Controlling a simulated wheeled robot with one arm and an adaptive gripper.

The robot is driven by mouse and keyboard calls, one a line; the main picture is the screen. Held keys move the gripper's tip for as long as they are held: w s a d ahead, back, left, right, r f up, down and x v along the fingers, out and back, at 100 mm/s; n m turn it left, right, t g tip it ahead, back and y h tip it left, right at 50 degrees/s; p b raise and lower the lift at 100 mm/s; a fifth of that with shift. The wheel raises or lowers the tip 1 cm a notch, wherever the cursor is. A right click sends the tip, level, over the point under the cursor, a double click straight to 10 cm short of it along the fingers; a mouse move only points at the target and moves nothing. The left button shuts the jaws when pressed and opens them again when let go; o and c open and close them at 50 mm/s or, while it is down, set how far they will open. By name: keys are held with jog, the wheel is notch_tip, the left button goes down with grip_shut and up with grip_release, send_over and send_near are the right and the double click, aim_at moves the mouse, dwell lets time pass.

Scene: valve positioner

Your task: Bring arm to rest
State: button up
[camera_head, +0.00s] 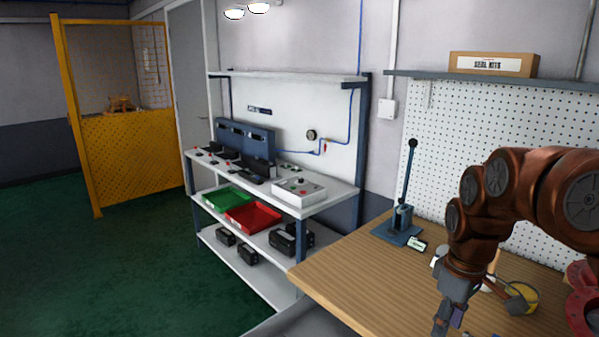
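My arm, copper-brown with grey joint caps, reaches in from the right edge over the wooden workbench (345,275) and bends downward. My gripper (443,330) points down near the bench's front edge, at the bottom of the view. Its fingertips are partly cut off by the frame, so I cannot tell whether it is open or shut. I see nothing clearly held in it.
A blue lever press (401,222) stands on the bench left of my arm. A white shelf unit (335,197) stands at centre. The green floor (110,270) is clear.

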jog(key=s+a+f+m, duration=0.1)
jog(key=s+a+m, duration=0.1)
jog(key=s, duration=0.5)
jog(key=s+a+f+m+g, duration=0.1)
jog(key=s+a, duration=0.3)
jog(key=s, duration=0.4)
jog(key=s+a+f+m, duration=0.3)
jog(key=s, duration=0.5)
jog(key=shift+a+m+g+p, duration=0.3)
jog(key=shift+m, duration=0.1)
jog(key=shift+f, duration=0.1)
jog(key=shift+c, duration=0.4)
